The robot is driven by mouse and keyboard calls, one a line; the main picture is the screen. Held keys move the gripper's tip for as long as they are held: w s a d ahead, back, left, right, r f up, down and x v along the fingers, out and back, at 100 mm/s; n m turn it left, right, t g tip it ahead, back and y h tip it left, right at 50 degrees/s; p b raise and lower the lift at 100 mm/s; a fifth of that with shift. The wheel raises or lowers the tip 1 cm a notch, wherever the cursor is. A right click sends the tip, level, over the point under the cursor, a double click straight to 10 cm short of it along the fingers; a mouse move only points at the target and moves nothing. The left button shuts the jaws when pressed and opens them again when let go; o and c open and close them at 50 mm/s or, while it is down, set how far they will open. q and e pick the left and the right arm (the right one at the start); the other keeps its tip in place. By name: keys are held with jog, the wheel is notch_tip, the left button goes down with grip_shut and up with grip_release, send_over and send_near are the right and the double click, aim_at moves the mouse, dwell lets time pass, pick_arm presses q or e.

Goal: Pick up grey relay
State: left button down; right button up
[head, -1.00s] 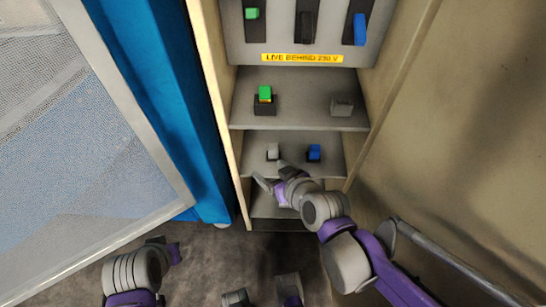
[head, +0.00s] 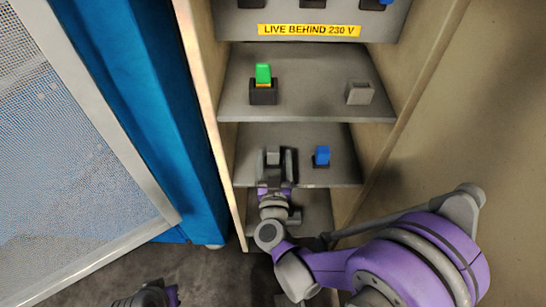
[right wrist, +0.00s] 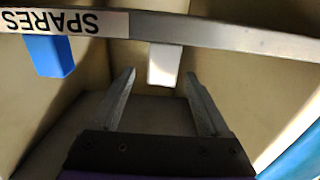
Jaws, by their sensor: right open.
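A small grey relay (head: 272,156) stands on the lower shelf of the cabinet, left of a blue relay (head: 321,155). My right gripper (head: 278,162) is open at this shelf, with a dark finger close by the grey relay's right side. In the right wrist view the grey relay (right wrist: 163,65) shows pale beyond the shelf edge, in line with the gap between the two spread fingers (right wrist: 161,74). Whether a finger touches it I cannot tell. The blue relay (right wrist: 50,56) is off to the left there. Only a bit of my left arm shows, at the bottom.
The shelf's front edge with an upside-down SPARES label (right wrist: 65,22) crosses the right wrist view. On the shelf above stand a green-topped block in a dark base (head: 263,92) and a grey block (head: 359,94). Cabinet side walls and a mesh door (head: 75,140) bound the space.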

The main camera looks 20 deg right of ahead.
aim_at(273, 147)
jog(key=x, duration=0.6)
jog(key=shift+a+b, duration=0.15)
jog(key=shift+b, duration=0.2)
grip_shut()
